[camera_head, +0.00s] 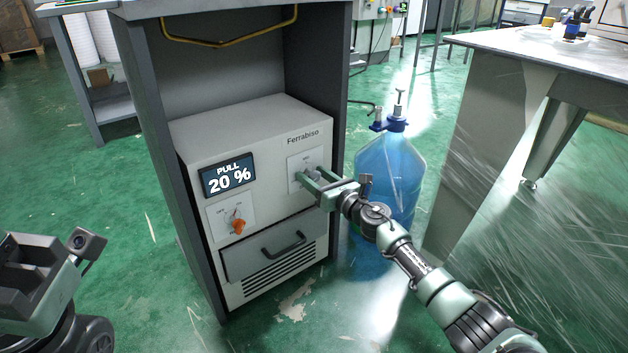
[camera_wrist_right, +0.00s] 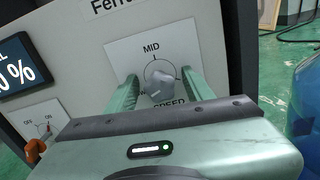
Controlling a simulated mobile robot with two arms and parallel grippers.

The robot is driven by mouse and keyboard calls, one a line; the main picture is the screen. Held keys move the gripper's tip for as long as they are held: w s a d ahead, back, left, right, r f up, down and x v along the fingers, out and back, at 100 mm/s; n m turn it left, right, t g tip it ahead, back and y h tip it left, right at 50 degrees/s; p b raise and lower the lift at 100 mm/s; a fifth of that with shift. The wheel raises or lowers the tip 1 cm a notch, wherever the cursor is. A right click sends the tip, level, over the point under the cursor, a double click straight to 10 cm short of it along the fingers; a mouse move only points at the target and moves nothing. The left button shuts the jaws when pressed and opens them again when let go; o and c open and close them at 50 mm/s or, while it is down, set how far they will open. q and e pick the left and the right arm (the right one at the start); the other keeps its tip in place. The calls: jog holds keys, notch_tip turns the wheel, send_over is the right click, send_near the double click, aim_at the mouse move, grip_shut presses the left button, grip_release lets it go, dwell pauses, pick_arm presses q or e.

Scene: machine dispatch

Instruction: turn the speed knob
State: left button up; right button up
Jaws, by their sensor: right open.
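The grey speed knob (camera_wrist_right: 160,86) sits on a white plate marked MID and SPEED, on the front of the white machine (camera_head: 252,128). Its pointer direction is hard to read. My right gripper (camera_wrist_right: 160,77) is open, with one green finger on each side of the knob. Gaps seem to show between fingers and knob, though contact cannot be ruled out. In the head view the gripper reaches the plate from the right and partly hides the knob.
An orange switch (camera_head: 238,227) is below the display, and a drawer handle (camera_head: 284,244) is lower down. The machine stands inside a grey frame (camera_head: 163,170). A blue water bottle (camera_head: 402,165) stands close to its right. A metal table (camera_head: 500,130) is farther right.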

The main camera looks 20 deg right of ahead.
grip_shut()
